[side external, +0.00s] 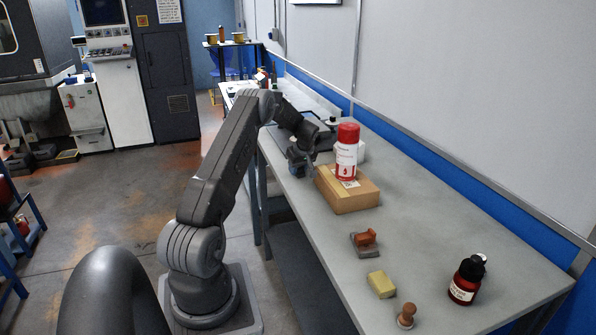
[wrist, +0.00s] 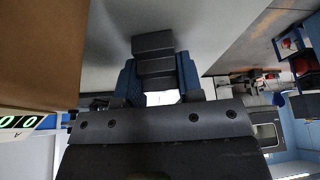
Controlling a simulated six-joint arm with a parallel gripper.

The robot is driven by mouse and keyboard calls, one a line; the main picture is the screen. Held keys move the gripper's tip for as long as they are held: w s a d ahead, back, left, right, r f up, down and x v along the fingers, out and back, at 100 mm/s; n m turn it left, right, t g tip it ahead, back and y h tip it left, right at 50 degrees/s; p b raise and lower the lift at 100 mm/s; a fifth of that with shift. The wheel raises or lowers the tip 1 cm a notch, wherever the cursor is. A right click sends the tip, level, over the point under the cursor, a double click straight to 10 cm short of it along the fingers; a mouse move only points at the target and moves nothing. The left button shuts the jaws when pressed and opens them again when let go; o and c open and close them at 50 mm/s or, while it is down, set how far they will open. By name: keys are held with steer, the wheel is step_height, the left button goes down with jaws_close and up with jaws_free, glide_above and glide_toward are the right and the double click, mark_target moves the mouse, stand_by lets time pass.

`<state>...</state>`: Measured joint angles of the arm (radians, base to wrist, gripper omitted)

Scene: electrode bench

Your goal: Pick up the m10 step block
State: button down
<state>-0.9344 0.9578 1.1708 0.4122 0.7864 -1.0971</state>
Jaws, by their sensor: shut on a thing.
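The m10 step block (wrist: 153,45) is a dark grey stepped piece, seen in the wrist view between the two blue fingers of my gripper (wrist: 158,78). The fingers are shut on it from both sides. In the side view my gripper (side external: 298,166) is low over the bench near its left edge, just left of the cardboard box. The block cannot be made out there, hidden by or merged with the dark gripper. I cannot tell whether the block touches the bench top.
The cardboard box (side external: 347,190) stands close beside my gripper, bearing a red-capped white bottle (side external: 346,153). Nearer on the bench (side external: 440,245) are a stamp (side external: 365,240), a yellow block (side external: 381,284), a wooden-knobbed piece (side external: 406,315) and a dark red bottle (side external: 467,281).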

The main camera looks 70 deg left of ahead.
steer(key=shift+r, duration=0.1)
step_height(320, 180, up, 10)
stand_by(0.4)
stand_by(0.4)
